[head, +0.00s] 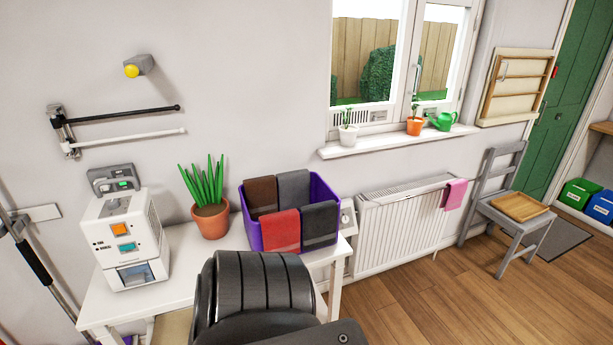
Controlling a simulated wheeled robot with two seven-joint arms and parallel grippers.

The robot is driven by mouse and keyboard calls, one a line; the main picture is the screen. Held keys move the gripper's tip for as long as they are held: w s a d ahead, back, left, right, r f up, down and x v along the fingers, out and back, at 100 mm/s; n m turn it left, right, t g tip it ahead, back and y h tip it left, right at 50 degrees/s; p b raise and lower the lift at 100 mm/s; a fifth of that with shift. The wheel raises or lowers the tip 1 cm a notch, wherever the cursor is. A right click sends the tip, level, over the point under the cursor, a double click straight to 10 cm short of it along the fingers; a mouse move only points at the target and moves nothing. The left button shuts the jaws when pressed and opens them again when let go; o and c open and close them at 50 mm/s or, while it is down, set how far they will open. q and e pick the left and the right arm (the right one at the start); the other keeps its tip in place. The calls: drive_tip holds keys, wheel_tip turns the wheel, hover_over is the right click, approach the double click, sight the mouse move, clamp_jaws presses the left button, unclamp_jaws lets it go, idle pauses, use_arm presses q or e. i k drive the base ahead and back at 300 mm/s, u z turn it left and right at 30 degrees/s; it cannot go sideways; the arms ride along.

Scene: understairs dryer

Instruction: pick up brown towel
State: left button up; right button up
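The brown towel (261,194) is draped at the back left of a purple bin (247,219). A grey towel (294,187) is beside it on the right. A red towel (280,230) and a dark grey towel (320,222) hang over the bin's front side, and the red one stands just in front of the brown one. The lower part of the brown towel is hidden. The bin stands on a white table (190,262) against the wall. Neither of my grippers shows in the head view.
A potted plant (209,214) stands close to the bin's left, with a white machine (126,241) further left. A dark ribbed shape at the bottom middle hides the table's front. A radiator (402,226) with a pink cloth (454,194) is to the right.

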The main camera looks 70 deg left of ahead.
sight(262, 192)
drive_tip(key=i, duration=0.8)
drive_tip(key=u, duration=3.65)
